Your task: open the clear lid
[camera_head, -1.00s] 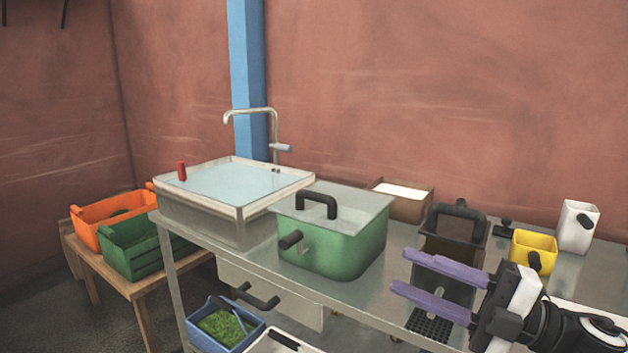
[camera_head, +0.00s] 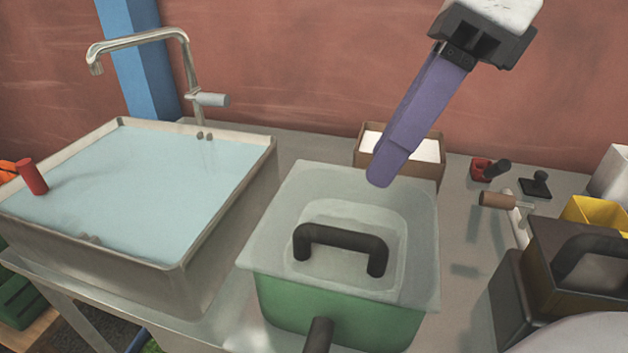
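The clear lid (camera_head: 268,232) lies flat on top of the green box (camera_head: 345,322). It has a black arched handle (camera_head: 342,240) standing near its middle, and the box's pale interior shows through it. My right gripper (camera_head: 380,180) comes down from the upper right with its purple fingers pointing down at the lid's far side, above and behind the handle. I see no contact with the handle. The fingers line up one behind the other, so the gap between them is hidden. My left gripper is out of view.
A sink (camera_head: 150,185) with a tap (camera_head: 140,42) stands left of the box. A brown box (camera_head: 425,169) with white contents sits behind. A dark lidded container (camera_head: 560,270) and a yellow container (camera_head: 597,216) stand at the right. A black handle (camera_head: 319,336) sticks out at the box's front.

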